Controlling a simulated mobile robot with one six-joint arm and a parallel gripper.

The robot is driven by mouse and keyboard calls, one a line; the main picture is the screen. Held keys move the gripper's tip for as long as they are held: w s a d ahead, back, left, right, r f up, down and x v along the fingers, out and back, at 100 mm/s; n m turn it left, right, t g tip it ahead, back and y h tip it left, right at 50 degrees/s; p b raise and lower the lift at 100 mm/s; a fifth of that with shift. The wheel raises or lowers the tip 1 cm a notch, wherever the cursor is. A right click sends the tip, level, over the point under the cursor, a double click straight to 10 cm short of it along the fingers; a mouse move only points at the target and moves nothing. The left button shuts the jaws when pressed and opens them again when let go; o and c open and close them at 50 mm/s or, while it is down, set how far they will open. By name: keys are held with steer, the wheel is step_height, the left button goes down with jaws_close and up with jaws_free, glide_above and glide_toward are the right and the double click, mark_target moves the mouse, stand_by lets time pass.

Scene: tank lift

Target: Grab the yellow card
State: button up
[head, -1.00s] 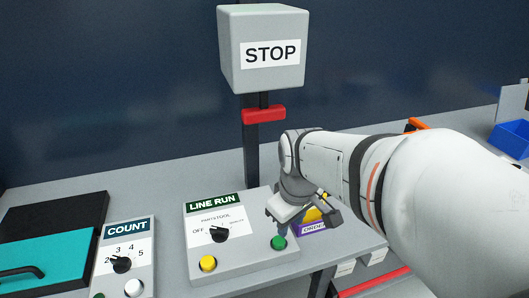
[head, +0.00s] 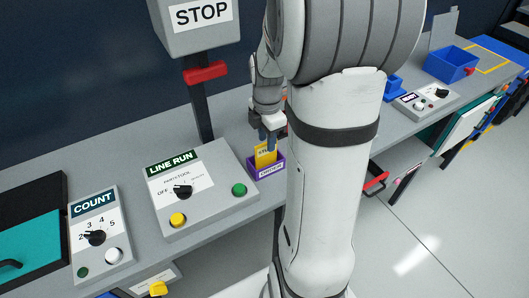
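The yellow card (head: 264,156) stands upright in a small purple holder (head: 266,171) on the bench in the head view, to the right of the LINE RUN panel. The holder has a white label that is too small to read surely. My gripper (head: 268,139) points down directly above the card, its fingertips at or very near the card's top edge. The fingers are small and partly overlap, so I cannot tell whether they touch or grip the card. My arm hides the area right of the holder.
The LINE RUN panel (head: 201,190) with a dial and buttons is left of the holder. A STOP box (head: 195,40) with a red bar (head: 205,73) stands behind. A COUNT panel (head: 100,236) is farther left. A blue bin (head: 449,64) is at far right.

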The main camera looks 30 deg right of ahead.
mark_target(266, 155)
steer(key=f, duration=0.4)
steer(key=shift+s+a+f+p, duration=0.15)
steer(key=shift+a+f+p, duration=0.05)
steer(key=shift+f+p, duration=0.15)
jaws_close()
